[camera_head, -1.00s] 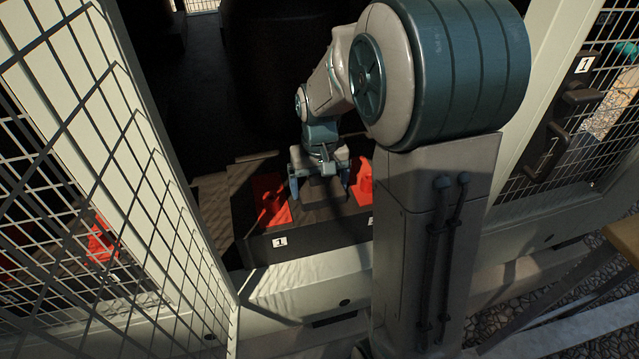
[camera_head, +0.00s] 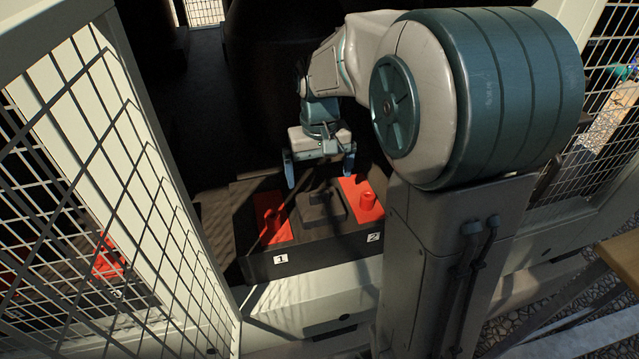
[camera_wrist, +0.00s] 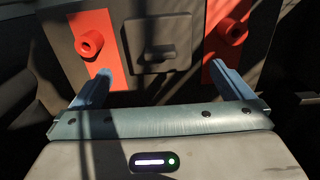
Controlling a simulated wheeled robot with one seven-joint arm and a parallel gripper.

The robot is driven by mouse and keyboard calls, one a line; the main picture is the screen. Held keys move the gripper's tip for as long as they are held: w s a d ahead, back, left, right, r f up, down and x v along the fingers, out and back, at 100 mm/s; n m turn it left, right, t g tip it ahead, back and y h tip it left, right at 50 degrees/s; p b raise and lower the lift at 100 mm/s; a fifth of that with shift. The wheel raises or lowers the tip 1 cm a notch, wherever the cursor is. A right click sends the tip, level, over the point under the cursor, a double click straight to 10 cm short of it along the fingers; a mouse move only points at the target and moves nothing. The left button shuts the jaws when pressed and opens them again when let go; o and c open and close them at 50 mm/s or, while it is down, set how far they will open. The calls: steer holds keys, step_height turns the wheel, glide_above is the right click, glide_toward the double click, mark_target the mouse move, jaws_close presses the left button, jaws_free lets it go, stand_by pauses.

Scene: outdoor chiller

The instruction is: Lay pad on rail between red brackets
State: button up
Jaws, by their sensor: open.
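The dark pad (camera_head: 320,208), a square slab with a raised block on top, lies on the black rail (camera_head: 330,246) between two red brackets. The left red bracket (camera_head: 272,217) is by label 1 and the right red bracket (camera_head: 362,198) is by label 2. My gripper (camera_head: 320,178) is open and empty above and behind the pad. In the wrist view the pad (camera_wrist: 157,45) lies flat between the red plates, ahead of the open blue fingers (camera_wrist: 163,82). The pad's underside is hidden.
An open mesh door (camera_head: 110,190) stands at the left, with another red part visible through it. A pale frame sill (camera_head: 310,300) runs in front of the rail. A mesh panel with latches is at the right. The dark interior behind is hard to read.

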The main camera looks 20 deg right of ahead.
step_height(320, 180, up, 2)
steer(key=shift+r, duration=0.1)
steer(key=shift+s+r, duration=0.15)
steer(key=shift+r, duration=0.05)
steer(key=s+f+t, duration=0.1)
steer(key=s+f, duration=0.2)
steer(key=s, duration=1.3)
steer(key=shift+s+d+t, duration=0.15)
steer(key=shift+t, duration=0.15)
